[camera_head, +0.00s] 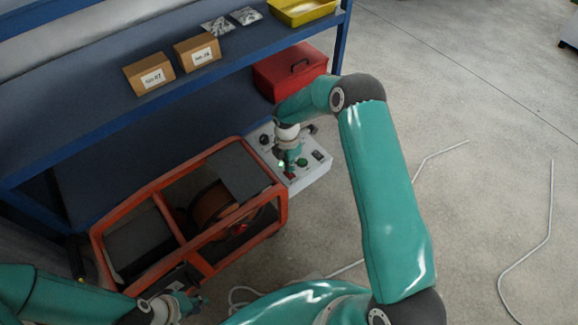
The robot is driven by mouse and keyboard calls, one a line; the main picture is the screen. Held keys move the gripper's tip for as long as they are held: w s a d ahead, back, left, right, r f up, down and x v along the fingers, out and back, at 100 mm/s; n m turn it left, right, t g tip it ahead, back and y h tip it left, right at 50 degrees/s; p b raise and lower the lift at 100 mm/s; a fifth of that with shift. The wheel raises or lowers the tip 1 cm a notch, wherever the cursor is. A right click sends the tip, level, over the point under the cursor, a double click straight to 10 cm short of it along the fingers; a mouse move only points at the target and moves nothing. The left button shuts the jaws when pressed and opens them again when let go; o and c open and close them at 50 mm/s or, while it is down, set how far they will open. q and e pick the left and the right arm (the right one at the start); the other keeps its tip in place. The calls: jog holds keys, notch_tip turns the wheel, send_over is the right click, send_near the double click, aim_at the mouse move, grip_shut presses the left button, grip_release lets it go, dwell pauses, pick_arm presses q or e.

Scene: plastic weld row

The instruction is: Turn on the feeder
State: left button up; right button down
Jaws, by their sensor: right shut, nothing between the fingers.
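The feeder (283,215) is an orange-red frame with a reel inside, standing in front of the shelf. A light grey control box (318,173) sits at its right end, with a black knob (265,140), a green button (302,162) and a dark switch (318,155) on top. A small green light shows beside my gripper. My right gripper (288,163) is shut and empty, pointing down over the box's panel. It hides part of the panel, and I cannot tell whether it touches. My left gripper (187,303) is low by the feeder's near side; its fingers are too small to judge.
A blue shelf (110,122) behind holds two cardboard boxes (150,75), small bags (218,27) and a yellow tray (300,12). A red toolbox (290,72) stands behind the control box. Thin rods (548,215) and a pale cable lie on the floor; the floor right is mostly clear.

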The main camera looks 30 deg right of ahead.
aim_at(292, 176)
notch_tip(292, 176, up, 12)
jog(key=s+p, duration=0.1)
jog(key=p, duration=0.1)
jog(key=shift+s, duration=0.2)
dwell(0.3)
